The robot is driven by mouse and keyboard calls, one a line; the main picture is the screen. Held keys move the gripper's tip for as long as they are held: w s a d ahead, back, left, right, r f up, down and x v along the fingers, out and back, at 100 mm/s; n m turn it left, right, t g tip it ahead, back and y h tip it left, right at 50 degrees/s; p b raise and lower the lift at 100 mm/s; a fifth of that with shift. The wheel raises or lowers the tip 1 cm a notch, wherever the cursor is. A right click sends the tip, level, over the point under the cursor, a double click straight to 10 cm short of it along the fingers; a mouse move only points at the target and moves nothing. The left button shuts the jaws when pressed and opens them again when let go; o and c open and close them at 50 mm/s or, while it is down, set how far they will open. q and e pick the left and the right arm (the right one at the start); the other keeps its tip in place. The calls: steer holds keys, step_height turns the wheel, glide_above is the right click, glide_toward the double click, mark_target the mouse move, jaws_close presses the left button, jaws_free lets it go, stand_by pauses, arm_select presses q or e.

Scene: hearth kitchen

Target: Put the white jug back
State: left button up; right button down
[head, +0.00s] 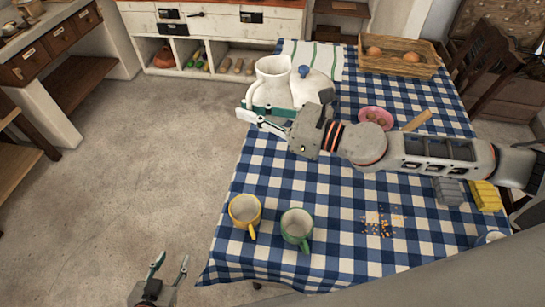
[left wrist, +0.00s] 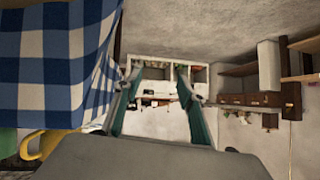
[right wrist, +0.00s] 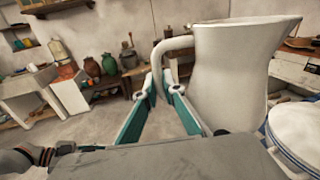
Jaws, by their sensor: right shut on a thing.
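The white jug (head: 272,70) is upright at the table's back left edge in the head view. It fills the right half of the right wrist view (right wrist: 232,75), with its handle (right wrist: 160,62) towards my right gripper. My right gripper (head: 262,114) is shut on the jug's handle, the fingers (right wrist: 168,92) on either side of it. I cannot tell whether the jug's base touches the cloth. My left gripper (head: 170,270) is open and empty, low over the floor beside the table; its fingers (left wrist: 165,110) are apart.
The checked table (head: 330,215) holds a yellow mug (head: 244,211), a green mug (head: 296,228), a pink bowl (head: 376,113) and a basket (head: 398,64). White shelves (head: 215,60) stand behind; the floor left is clear.

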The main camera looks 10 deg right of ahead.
steer(key=shift+w+n+g+y+p, duration=0.1)
steer(key=shift+n+g+y+p, duration=0.2)
steer(key=shift+g+p, duration=0.15)
steer(key=shift+d+f, duration=0.1)
steer(key=shift+f, duration=0.35)
step_height(320, 180, down, 19)
steer(key=b, duration=0.9)
steer(key=shift+w+f, duration=0.1)
steer(key=shift+f, duration=0.05)
steer(key=c, duration=2.2)
jaws_free()
arm_select(q)
step_height(320, 180, down, 8)
steer(key=s+d, duration=0.1)
steer(key=shift+r, duration=0.2)
arm_select(e)
steer(key=shift+o, duration=0.2)
